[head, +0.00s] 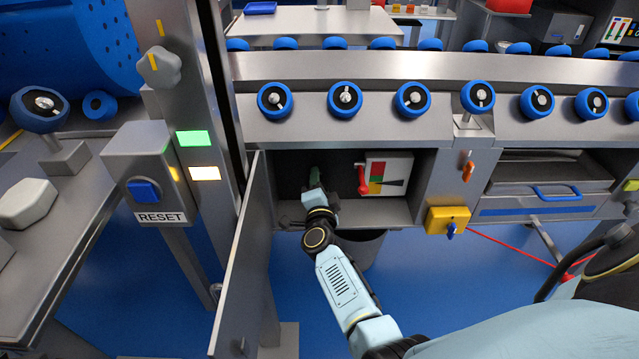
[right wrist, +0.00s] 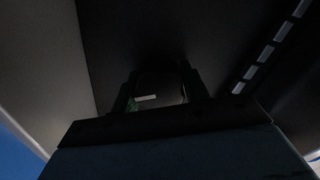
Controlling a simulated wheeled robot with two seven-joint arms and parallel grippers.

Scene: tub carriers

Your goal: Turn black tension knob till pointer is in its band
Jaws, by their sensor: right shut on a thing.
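My right gripper (head: 316,178) reaches into the dark open compartment under the roller rail, seen small and shadowed in the head view. In the right wrist view its two dark fingers (right wrist: 160,97) stand either side of a dark rounded knob (right wrist: 165,84) with a pale mark on it, and they are shut on it. The knob is hidden in the head view. To the right in the compartment is a white gauge panel (head: 402,164) with a red and green colour strip (head: 376,178). A dark pointer (head: 393,183) lies beside the strip's lower part. My left gripper is not in view.
A red lever (head: 363,181) stands just left of the gauge. The open metal door (head: 237,265) hangs left of my arm. A yellow switch box (head: 446,219) is to the right. A grey lobed knob (head: 159,66) and RESET box (head: 150,175) are further left.

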